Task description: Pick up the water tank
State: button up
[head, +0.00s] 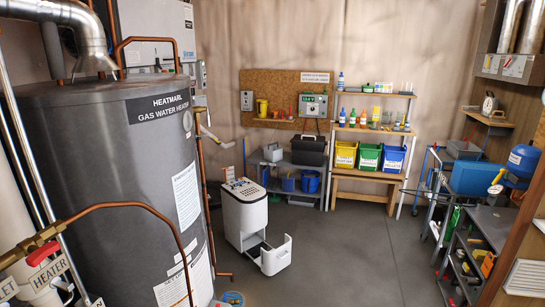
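A white floor unit (243,212) with a dark patterned top panel stands in the middle of the floor, right of the big heater. A white open-topped bin (275,259), which looks like its water tank, sits low at the front of the unit, partly pulled out to the right. I cannot tell whether it is fully separate from the unit. A large grey tank labelled as a gas water heater (105,190) fills the left side. A small round blue tank (523,160) stands at the far right. My gripper is not in view.
Copper pipes and a red valve handle (44,250) are at the lower left. A wooden shelf holds yellow, green (368,157) and blue bins at the back. A dark cart (480,250) with tools is at right. The grey floor (350,265) between is clear.

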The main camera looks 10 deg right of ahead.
aim_at(272, 152)
jog(key=i+l+z, duration=0.35)
jog(key=i, duration=0.3)
jog(key=i+z, duration=0.45)
jog(key=i, duration=2.35)
jog(key=i+l, duration=0.15)
jog(key=i, duration=1.3)
jog(key=i+j+u, duration=0.2)
jog(key=i+u, duration=0.2)
jog(key=i+j+u, duration=0.1)
jog(key=i+u, duration=0.75)
jog(key=i+l+u, duration=0.15)
jog(key=i+u, duration=0.25)
jog(key=i+l+u, duration=0.25)
jog(key=u, duration=0.15)
jog(key=i+l+u, duration=0.3)
jog(key=i+j, duration=0.05)
jog(key=j, duration=0.05)
